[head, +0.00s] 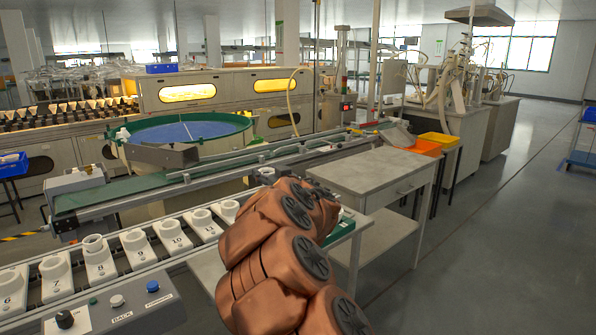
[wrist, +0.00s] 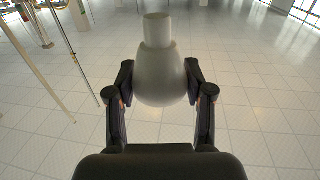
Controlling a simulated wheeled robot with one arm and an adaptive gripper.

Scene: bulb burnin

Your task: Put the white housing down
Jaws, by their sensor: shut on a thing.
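The white housing (wrist: 158,70) is a smooth pear-shaped piece with a narrower round neck at the top of the wrist view. My gripper (wrist: 160,88) is shut on its wide body, one black finger on each side. Tiled floor shows well beyond it, with no surface directly under it in that view. In the head view my copper-coloured arm covers the gripper, and I cannot make out the held housing for certain there.
White numbered holders (head: 136,249) stand in a row at the lower left, behind a button panel (head: 120,307). A grey-topped table (head: 365,170) is right of my arm, its top clear. A green conveyor (head: 120,192) runs behind. Open floor (head: 480,235) lies to the right.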

